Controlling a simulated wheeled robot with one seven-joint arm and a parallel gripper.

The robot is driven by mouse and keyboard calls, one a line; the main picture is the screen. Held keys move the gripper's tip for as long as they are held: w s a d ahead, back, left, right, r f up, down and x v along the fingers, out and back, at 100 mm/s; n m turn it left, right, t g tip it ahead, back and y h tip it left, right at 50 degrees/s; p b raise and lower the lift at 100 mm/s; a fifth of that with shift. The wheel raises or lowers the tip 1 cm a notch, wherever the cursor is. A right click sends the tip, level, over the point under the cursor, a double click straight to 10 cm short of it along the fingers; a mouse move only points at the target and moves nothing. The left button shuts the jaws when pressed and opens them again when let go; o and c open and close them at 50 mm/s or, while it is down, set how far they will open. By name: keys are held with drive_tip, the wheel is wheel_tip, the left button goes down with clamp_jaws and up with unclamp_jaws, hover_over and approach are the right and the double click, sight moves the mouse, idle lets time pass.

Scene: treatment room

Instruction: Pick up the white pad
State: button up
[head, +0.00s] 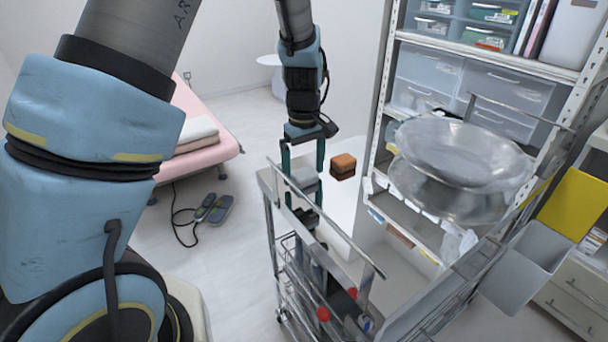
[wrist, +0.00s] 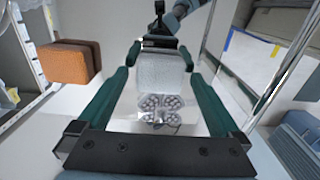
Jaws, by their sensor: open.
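The white pad (wrist: 163,74) is a small pale block in the wrist view. In the head view the pad (head: 305,181) shows as a light grey-white block between the fingers of my gripper (head: 303,196), over the top of the metal trolley (head: 267,180). The gripper is open and points down. Whether the pad touches a finger is too small to tell in the head view.
An orange-brown block (head: 343,161) is right of my gripper; the wrist view shows it at left (wrist: 65,65). A blister pack (wrist: 160,104) shows by the pad. A trolley rail (head: 325,222), clear bowls (head: 460,150) and a shelf rack (head: 480,62) stand close on the right.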

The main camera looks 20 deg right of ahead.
sight(304, 173)
drive_tip(key=shift+f, duration=0.1)
drive_tip(key=shift+c, duration=0.2)
drive_tip(key=c, duration=1.3)
wheel_tip(304, 173, up, 10)
drive_tip(key=shift+r+b, duration=0.1)
drive_tip(key=shift+b, duration=0.6)
drive_tip(key=shift+c, duration=0.2)
